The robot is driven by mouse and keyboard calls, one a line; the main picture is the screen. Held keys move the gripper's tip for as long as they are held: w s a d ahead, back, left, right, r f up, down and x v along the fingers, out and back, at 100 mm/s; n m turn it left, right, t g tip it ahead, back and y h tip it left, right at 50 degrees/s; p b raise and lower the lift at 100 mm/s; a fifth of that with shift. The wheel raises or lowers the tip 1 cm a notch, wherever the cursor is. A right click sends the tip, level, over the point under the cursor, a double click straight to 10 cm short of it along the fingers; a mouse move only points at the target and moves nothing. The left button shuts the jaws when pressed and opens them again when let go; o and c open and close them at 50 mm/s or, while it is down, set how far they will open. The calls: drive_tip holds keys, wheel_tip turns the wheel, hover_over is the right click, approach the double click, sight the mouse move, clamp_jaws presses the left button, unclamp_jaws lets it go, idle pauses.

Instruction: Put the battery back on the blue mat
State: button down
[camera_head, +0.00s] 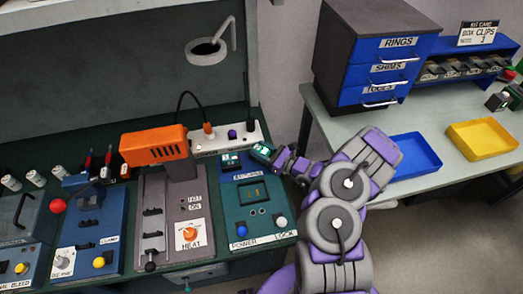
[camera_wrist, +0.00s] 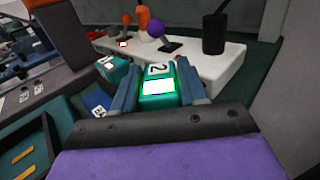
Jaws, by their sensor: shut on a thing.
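My gripper (camera_wrist: 158,88) is shut on a teal battery (camera_wrist: 157,72) marked 2, with a bright lit panel edged in green. In the head view the held battery (camera_head: 262,150) is at the tip of my arm, near the right end of the white power strip.
A yellow tray (camera_head: 482,138) lies right of the blue piece. A drawer cabinet (camera_head: 368,55) stands behind them. The white power strip (camera_head: 228,138) with plugs is behind the gripper. An orange device (camera_head: 155,146) stands left. A gap separates the workbench from the right table.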

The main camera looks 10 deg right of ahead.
drive_tip(key=shift+a+f+b, duration=0.3)
drive_tip(key=shift+a+f, duration=0.1)
drive_tip(key=shift+a, duration=0.05)
drive_tip(key=c, duration=1.1)
unclamp_jaws()
drive_tip(key=o, duration=0.5)
drive_tip(key=shift+s+f, duration=0.1)
drive_tip(key=shift+f, duration=0.1)
